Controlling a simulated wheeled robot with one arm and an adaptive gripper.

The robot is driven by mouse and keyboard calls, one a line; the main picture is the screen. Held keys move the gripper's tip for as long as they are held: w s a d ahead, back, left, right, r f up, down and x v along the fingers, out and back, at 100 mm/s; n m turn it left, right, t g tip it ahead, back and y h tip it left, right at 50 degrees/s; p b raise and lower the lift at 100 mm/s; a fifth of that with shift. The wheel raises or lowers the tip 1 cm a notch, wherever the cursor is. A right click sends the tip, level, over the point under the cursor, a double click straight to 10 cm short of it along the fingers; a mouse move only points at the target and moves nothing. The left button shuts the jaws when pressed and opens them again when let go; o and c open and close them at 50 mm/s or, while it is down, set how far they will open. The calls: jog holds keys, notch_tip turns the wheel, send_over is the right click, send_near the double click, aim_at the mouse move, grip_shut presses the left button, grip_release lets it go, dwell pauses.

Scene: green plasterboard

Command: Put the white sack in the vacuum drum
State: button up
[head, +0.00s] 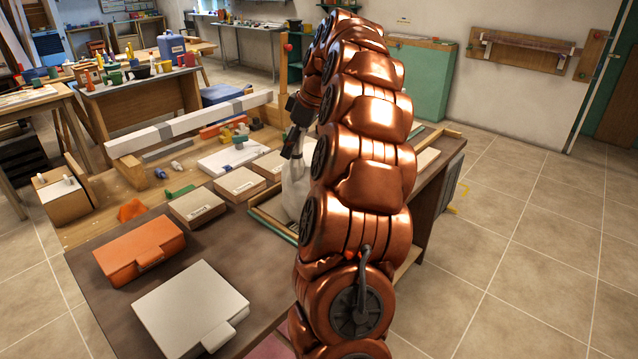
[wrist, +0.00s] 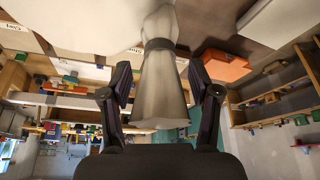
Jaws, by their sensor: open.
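The white sack (head: 294,187) stands on the workbench in the head view, partly hidden behind my arm. In the wrist view its pale gathered neck (wrist: 160,85) shows with a dark tie around it. My gripper (head: 294,140) is just above the sack, pointing down at it. In the wrist view my gripper (wrist: 160,75) is open, with one finger on each side of the sack's flared top. A gap shows on both sides, so the fingers look apart from it. I cannot make out the vacuum drum in either view.
On the bench lie an orange case (head: 135,252), a light grey case (head: 190,308) and several beige boxes (head: 197,205). A long white beam (head: 190,126) lies behind them. A green cabinet (head: 425,75) stands at the wall. The tiled floor (head: 510,235) at right is clear.

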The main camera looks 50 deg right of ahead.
jog(key=shift+x, duration=1.1)
jog(key=shift+c, duration=0.3)
grip_shut()
